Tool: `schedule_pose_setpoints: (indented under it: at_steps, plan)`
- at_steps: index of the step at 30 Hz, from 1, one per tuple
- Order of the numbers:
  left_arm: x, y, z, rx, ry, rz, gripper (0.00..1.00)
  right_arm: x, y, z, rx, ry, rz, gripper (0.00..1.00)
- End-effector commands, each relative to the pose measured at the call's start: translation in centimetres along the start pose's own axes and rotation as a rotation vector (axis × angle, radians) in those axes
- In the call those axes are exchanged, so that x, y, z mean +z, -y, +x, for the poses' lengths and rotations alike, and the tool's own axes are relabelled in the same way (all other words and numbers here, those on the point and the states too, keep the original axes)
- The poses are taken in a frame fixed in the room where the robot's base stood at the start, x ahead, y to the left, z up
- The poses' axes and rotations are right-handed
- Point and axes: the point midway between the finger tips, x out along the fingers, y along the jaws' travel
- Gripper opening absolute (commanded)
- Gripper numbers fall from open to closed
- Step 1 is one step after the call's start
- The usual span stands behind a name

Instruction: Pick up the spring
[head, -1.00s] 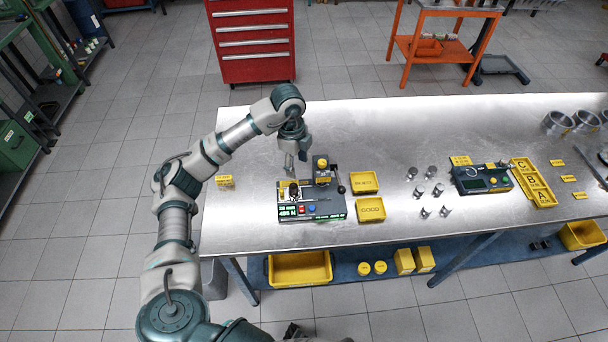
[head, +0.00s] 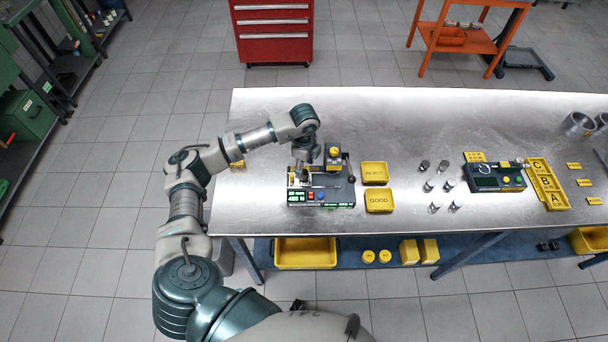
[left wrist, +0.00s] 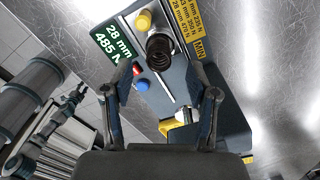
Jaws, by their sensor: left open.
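The spring (left wrist: 160,47) is a dark coil standing upright on the spring tester (left wrist: 172,80) in the left wrist view. I cannot make it out clearly in the head view, where my left gripper covers that spot. My left gripper (left wrist: 170,88) is open, with its two fingers spread wide and the spring beyond the gap between the tips. Nothing is between the fingers. In the head view the left gripper (head: 304,168) points down over the left part of the tester (head: 325,196). My right gripper is not in view.
The tester has a lever (head: 349,170) on its right. Yellow REJECT (head: 374,173) and GOOD (head: 379,201) trays stand right of it. Several metal cylinders, a grey device (head: 487,180) and a lettered yellow tray (head: 546,184) are farther right. The table (head: 400,125) is bare behind them.

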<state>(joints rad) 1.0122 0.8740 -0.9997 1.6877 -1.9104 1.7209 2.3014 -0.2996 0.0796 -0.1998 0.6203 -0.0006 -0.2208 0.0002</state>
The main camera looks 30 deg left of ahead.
Motion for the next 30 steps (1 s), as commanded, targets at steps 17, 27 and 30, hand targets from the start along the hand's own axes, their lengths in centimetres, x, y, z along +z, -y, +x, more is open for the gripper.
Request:
schedule_pose_setpoints:
  at_steps: [17, 27, 30]
  plan:
    - [-0.1, -0.1, 4.3, 0.001, -0.001, 0.001, 0.52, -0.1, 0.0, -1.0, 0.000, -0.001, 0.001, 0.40]
    - [-0.1, 0.0, 4.3, 0.001, -0.001, 0.001, 0.00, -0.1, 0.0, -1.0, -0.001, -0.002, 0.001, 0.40]
    - [-0.1, 0.0, 4.3, 0.001, -0.001, 0.001, 0.00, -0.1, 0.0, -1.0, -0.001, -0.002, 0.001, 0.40]
